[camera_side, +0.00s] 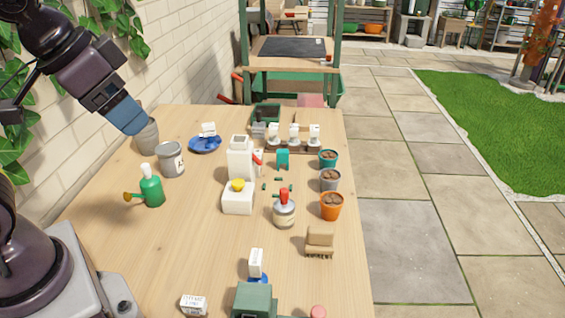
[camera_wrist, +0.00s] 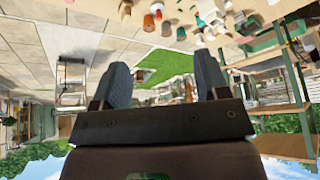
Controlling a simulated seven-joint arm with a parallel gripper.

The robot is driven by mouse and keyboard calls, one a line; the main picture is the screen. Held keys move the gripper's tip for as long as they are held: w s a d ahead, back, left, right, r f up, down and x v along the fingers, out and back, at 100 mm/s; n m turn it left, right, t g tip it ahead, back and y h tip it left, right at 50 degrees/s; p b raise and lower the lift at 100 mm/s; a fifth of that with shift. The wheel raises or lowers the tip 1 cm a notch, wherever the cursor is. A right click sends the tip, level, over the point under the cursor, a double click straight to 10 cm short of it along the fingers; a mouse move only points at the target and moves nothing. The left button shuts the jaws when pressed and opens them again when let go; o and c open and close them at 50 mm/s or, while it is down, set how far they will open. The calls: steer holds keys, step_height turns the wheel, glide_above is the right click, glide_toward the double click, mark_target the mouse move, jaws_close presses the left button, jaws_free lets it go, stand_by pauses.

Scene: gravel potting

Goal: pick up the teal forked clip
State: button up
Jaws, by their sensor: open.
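A small upright teal piece (camera_side: 282,158) stands on the table between the white dispenser and the teal pot. It looks like the forked clip, but its prongs are too small to make out. Several small green bits (camera_side: 278,180) lie just in front of it. My gripper (camera_side: 134,126) is high over the table's far left side, well left of the teal piece and apart from everything. In the wrist view my gripper (camera_wrist: 163,78) shows two separated blue-grey fingers with nothing between them. I cannot pick out the clip in that view.
Near the teal piece stand a white dispenser (camera_side: 240,158), a red-topped jar (camera_side: 284,212) and teal, grey and orange pots (camera_side: 331,207). The table's left front is mostly clear.

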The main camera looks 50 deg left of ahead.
steer(key=w+a+m+g+y, duration=0.2)
steer(key=w+a+m+y, duration=0.3)
steer(key=w, duration=0.6)
steer(key=m+t+y, duration=0.4)
steer(key=m+y, duration=0.2)
steer(key=m, duration=1.4)
glide_above(283, 155)
steer(key=s+d, duration=0.3)
steer(key=d, duration=0.1)
step_height(283, 155, down, 22)
step_height(283, 155, down, 8)
steer(key=shift+f, duration=0.25)
steer(key=shift+w+a+t, duration=0.25)
steer(key=shift+a+t, duration=0.05)
steer(key=shift+a, duration=0.15)
steer(key=shift+x, duration=3.2)
steer(key=shift+f, duration=0.1)
steer(key=shift+c, duration=0.2)
